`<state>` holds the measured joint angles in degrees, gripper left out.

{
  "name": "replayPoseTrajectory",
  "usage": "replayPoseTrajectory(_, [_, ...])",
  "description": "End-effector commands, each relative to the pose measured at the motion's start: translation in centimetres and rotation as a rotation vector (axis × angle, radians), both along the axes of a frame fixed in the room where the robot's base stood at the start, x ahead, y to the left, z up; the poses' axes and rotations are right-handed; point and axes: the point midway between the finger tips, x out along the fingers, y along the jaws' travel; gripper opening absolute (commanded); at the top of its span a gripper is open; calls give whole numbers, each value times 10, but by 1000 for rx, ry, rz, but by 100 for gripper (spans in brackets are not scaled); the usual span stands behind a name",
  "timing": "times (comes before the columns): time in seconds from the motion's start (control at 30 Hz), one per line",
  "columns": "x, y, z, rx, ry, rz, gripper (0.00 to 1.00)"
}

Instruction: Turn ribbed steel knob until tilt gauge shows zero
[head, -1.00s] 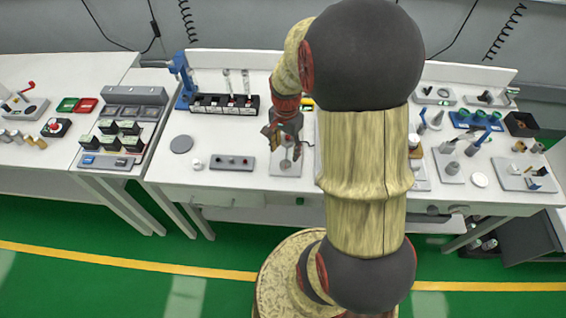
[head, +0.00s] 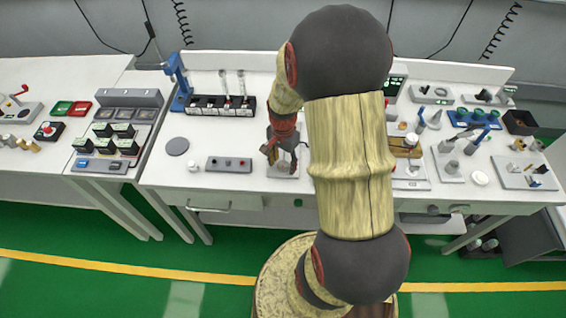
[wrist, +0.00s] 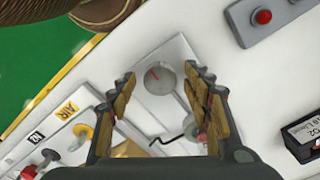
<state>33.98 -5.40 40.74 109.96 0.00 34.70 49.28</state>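A pale plate (wrist: 178,58) lies on the white bench below my gripper. On it, a round grey disc (wrist: 160,77) with a short red mark shows between my fingers in the wrist view; I cannot tell if it is the gauge face or the knob's top. A bent black rod (wrist: 172,138) lies nearer the palm, and a small grey and red part beside it is mostly hidden by the right finger. My gripper (wrist: 163,82) is open, its fingers apart and holding nothing. In the head view my gripper (head: 281,155) hangs over the plate (head: 284,168), hiding most of it.
A grey box with buttons (head: 229,165) stands left of the plate and shows in the wrist view (wrist: 268,22). A panel with a yellow AIR label (wrist: 68,108) and knobs lies on the other side. Black modules (head: 222,106) stand behind.

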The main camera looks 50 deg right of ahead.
Motion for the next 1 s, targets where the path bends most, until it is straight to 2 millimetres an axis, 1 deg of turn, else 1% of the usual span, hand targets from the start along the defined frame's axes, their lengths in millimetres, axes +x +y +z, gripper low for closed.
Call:
replayPoseTrajectory(0.07, [0,0,0,0,0,0,44])
replayPoseTrajectory(0.7, [0,0,0,0,0,0,7])
replayPoseTrajectory(1.0, [0,0,1,0,0,37,7])
